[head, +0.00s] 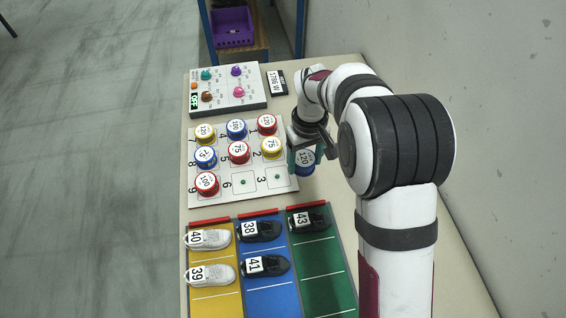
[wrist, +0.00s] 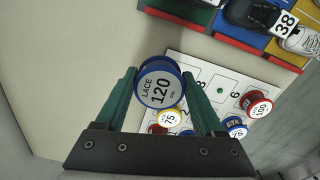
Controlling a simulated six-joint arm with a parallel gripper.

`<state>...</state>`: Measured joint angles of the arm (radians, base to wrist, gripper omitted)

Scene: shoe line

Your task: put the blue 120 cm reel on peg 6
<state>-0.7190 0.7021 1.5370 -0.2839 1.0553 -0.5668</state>
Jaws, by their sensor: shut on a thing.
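My gripper (wrist: 163,100) is shut on the blue 120 cm reel (wrist: 160,85), with one green finger on each side and the white label facing the wrist camera. In the head view the held reel (head: 305,160) is at the right edge of the white peg board (head: 216,203), partly hidden by my gripper (head: 303,155). Its height above the table is hard to tell. Peg 6 (head: 242,182) is bare, in the board's front row, between the red 100 reel (head: 207,184) and bare peg 3 (head: 279,177). Peg 6 also shows in the wrist view (wrist: 219,90).
Other reels fill the rear rows, including a red 75 reel (head: 238,152) behind peg 6 and a yellow 75 reel (head: 272,147). A control box (head: 225,90) stands behind the board. Shoes lie on coloured lanes in front, including a black shoe (head: 259,230).

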